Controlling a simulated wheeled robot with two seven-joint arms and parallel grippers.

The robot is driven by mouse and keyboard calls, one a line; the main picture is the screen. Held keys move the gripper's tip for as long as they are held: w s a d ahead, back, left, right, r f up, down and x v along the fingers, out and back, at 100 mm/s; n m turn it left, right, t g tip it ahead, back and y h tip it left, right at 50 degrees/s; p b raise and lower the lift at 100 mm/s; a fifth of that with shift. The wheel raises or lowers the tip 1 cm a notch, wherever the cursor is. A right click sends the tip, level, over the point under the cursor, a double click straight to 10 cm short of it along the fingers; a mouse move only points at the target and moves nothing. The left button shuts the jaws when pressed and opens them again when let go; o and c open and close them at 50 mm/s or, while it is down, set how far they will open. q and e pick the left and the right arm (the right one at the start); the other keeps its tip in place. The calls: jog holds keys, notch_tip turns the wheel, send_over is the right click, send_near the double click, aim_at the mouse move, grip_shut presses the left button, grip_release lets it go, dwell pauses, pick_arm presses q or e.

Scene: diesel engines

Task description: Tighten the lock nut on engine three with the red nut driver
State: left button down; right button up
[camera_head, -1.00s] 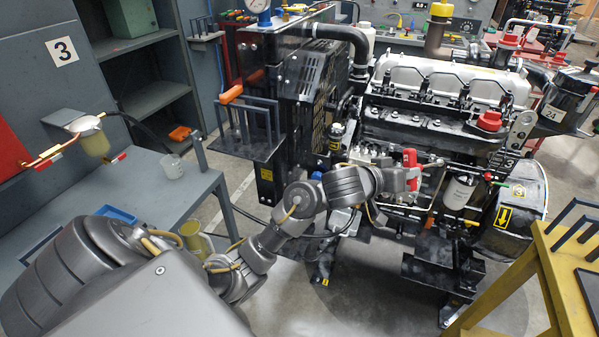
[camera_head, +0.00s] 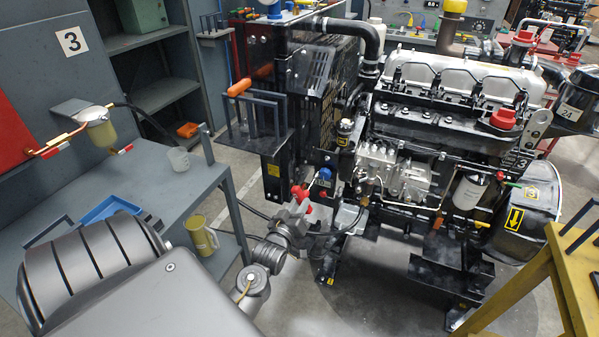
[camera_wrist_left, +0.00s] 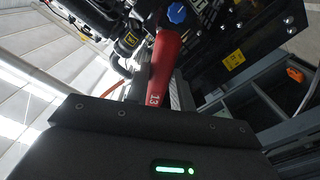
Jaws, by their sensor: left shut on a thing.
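The red nut driver (camera_wrist_left: 163,72), marked 13, is held in my left gripper (camera_wrist_left: 155,103) and points away from the wrist camera. In the head view, my left gripper (camera_head: 291,213) and a bit of the red driver (camera_head: 301,191) are low at the left front of engine three (camera_head: 440,105), below the black bracket. Engine three carries a 3 label on its right side. Its silver injection pump (camera_head: 392,172) is in plain view, apart from the gripper. I cannot make out the lock nut. The driver's working tip is hard to tell. My right gripper is not in view.
A black rack (camera_head: 262,138) holds an orange-handled tool (camera_head: 240,87). A yellow stand (camera_head: 565,285) is at right. Floor shows between.

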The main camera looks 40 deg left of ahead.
aim_at(308, 193)
pick_arm(q)
jog(key=shift+w, duration=0.15)
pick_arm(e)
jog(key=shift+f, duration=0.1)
